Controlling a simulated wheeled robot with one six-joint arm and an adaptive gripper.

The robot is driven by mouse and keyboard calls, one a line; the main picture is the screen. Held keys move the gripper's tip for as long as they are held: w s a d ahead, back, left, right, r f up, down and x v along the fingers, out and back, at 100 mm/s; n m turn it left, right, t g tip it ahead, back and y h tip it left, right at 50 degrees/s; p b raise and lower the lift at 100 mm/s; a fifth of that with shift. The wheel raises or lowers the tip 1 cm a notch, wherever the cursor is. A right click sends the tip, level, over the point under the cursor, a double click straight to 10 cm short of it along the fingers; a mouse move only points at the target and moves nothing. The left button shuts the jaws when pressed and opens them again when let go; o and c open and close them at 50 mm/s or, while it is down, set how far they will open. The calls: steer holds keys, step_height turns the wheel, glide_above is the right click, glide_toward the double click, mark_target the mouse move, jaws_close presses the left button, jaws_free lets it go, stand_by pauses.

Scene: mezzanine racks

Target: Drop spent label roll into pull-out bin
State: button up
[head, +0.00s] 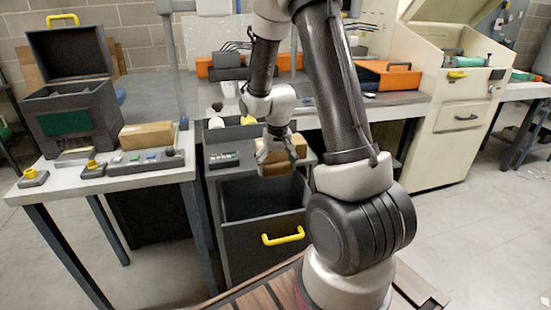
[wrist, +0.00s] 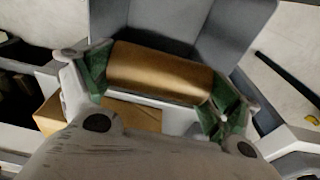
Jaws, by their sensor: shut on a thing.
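The label roll (wrist: 158,72) is a brown cylinder in the wrist view, lying crosswise between the green finger pads of my gripper (wrist: 158,88). My gripper is shut on the roll's two ends. In the head view my gripper (head: 277,150) hangs near the back of the pull-out bin (head: 248,240). The bin is dark grey, pulled out, with a yellow handle (head: 283,236). Its grey inside (wrist: 170,20) lies beyond the roll in the wrist view. The roll cannot be clearly told apart from the brown box behind my gripper in the head view.
A brown box (wrist: 130,115) is close below the roll in the wrist view. A table at left carries an open dark case (head: 75,110), a cardboard box (head: 147,135) and small yellow-knobbed parts. A cream cabinet (head: 450,115) stands at right. Floor is clear at right.

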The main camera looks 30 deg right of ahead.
mark_target(277, 168)
steer(key=shift+f, duration=0.65)
steer(key=shift+a, duration=0.1)
steer(key=o, duration=0.7)
steer(key=shift+r, duration=0.1)
step_height(277, 168, up, 12)
steer(key=s, duration=0.1)
steer(key=shift+s+a, duration=0.2)
